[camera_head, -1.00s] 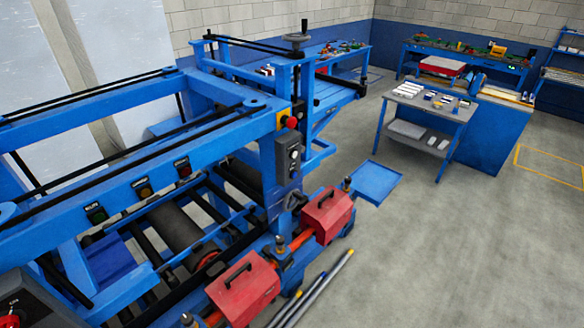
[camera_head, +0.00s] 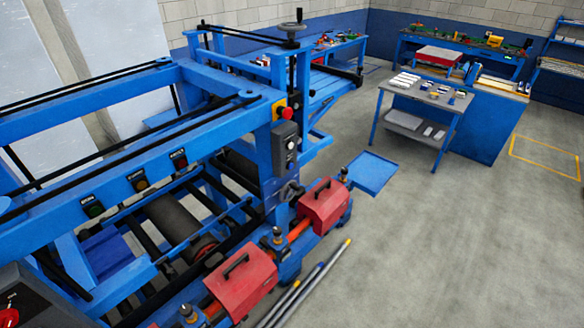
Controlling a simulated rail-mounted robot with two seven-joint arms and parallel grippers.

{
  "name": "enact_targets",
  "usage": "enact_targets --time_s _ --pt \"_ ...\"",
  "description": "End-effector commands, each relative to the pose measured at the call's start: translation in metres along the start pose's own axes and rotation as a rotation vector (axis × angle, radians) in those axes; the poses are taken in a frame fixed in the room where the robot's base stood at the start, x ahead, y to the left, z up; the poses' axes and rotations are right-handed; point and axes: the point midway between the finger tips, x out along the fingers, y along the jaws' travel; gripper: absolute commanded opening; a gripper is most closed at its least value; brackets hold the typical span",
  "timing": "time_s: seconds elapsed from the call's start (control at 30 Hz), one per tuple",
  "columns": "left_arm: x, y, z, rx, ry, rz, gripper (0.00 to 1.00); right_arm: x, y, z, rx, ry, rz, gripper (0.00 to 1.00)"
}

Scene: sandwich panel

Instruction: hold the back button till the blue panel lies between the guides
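Three push buttons sit on the blue cross beam of the machine: a green one (camera_head: 95,209), a yellow one (camera_head: 141,184) and a red one (camera_head: 180,162). Each has a small label, too small to read surely, so I cannot tell which is the back button. A flat blue surface (camera_head: 108,254), possibly the blue panel, shows low inside the frame at the left, partly hidden by the beam. Dark rollers and bars (camera_head: 178,222) lie to its right. I cannot tell which parts are the guides. Neither of my grippers is in view.
Two red covers with black handles (camera_head: 240,282) stand along the machine's near side. A control box (camera_head: 286,145) and a red stop button (camera_head: 287,113) are on the post. Rods (camera_head: 300,292) lie on the floor. A grey table (camera_head: 425,97) stands behind; floor at right is clear.

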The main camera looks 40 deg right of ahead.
Motion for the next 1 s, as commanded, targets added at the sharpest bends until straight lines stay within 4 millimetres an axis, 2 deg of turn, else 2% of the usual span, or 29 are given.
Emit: enact_targets --time_s 0.03,0.4,1.0 --pt "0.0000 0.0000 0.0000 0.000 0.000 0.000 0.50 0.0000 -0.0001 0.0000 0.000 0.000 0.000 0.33" --pt "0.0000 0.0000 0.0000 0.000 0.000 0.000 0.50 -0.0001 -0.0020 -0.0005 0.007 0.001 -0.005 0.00" --pt "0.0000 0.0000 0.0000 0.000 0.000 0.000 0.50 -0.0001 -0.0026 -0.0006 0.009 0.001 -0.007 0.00"
